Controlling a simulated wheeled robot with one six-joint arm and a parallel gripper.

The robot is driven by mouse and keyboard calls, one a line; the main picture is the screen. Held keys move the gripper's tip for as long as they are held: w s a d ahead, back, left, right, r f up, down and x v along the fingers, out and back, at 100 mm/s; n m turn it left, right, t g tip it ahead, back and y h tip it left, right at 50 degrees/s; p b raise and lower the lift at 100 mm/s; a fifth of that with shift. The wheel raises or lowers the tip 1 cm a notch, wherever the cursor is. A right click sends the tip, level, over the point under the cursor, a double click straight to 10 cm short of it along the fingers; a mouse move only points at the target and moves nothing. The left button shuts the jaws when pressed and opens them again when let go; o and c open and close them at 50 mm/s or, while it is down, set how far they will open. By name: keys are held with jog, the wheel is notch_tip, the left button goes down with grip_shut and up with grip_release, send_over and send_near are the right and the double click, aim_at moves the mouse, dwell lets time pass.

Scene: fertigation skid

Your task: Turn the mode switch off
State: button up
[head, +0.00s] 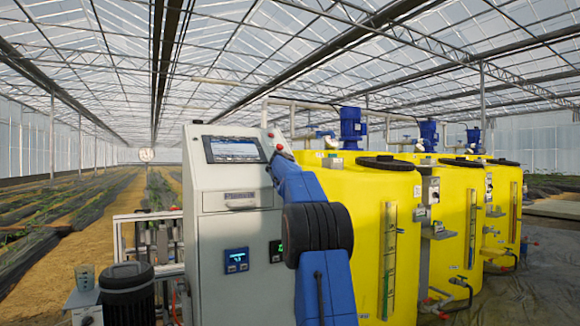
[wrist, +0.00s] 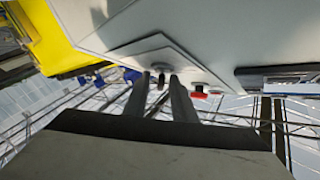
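In the wrist view, a small dark knob (wrist: 161,79), which looks like the mode switch, stands out from a pale plate on the grey cabinet face. My gripper (wrist: 160,80) is open, with one finger on each side of the knob and a visible gap to each. I cannot tell how deep the knob sits between the fingertips, nor read its position or markings. In the head view, my blue arm covers the cabinet's right side, and my gripper and the switch cannot be made out.
A red button (wrist: 199,92) sits just right of the fingers in the wrist view. The grey cabinet (head: 237,230) carries a screen (head: 234,150) and small digital displays (head: 236,260). Yellow tanks (head: 350,190) stand close on the right. A dark motor (head: 128,290) is at the lower left.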

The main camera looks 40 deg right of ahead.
grip_shut()
